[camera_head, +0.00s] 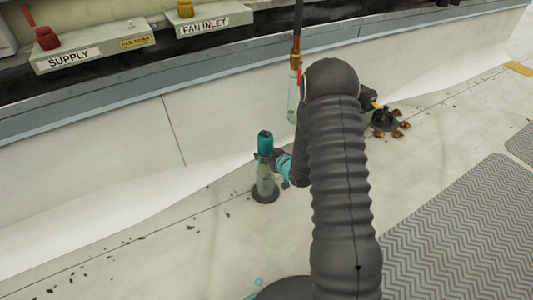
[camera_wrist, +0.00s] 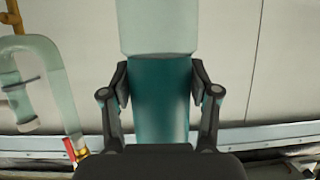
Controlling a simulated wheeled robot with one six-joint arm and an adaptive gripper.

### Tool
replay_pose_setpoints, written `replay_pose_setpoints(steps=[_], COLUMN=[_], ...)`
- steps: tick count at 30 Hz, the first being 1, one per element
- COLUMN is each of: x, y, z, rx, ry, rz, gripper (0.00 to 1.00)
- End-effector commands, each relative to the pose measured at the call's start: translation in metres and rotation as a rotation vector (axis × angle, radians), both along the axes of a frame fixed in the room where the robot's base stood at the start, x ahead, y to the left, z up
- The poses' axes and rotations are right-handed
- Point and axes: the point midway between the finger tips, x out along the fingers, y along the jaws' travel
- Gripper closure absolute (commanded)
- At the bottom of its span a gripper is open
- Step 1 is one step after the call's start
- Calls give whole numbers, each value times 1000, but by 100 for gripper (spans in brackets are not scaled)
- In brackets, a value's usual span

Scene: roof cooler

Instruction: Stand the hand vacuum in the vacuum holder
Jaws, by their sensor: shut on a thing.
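The hand vacuum (camera_head: 265,145) has a teal body and a pale, see-through lower part. It looks upright in the head view. My gripper (camera_head: 274,156) is beside its body, partly hidden by my arm. In the wrist view, the two fingers of my gripper (camera_wrist: 159,90) press on both sides of the teal body of the vacuum (camera_wrist: 156,100), with its pale part beyond. A dark round base (camera_head: 265,196), which looks like the vacuum holder, lies on the floor under the vacuum. I cannot tell whether the vacuum rests in it or is just above.
A pale clear tube on a copper pipe (camera_head: 293,95) hangs behind; it shows in the wrist view (camera_wrist: 40,80). A pale wall (camera_head: 120,165) runs behind. A dark heap with brown leaves (camera_head: 384,119) lies right of my arm. Grey mats (camera_head: 460,235) cover the right floor.

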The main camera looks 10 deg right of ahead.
Motion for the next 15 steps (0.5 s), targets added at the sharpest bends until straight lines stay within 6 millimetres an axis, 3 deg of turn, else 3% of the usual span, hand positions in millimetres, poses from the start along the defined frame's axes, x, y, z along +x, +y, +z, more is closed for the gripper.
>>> replay_pose_setpoints(steps=[4, 5, 8, 15], x=[1, 1, 1, 0], y=[0, 0, 0, 0], z=[2, 2, 1, 1], rx=[0, 0, 0, 0], ry=[-3, -3, -3, -1], rz=[-1, -1, 0, 0], gripper=[100, 37, 12, 10])
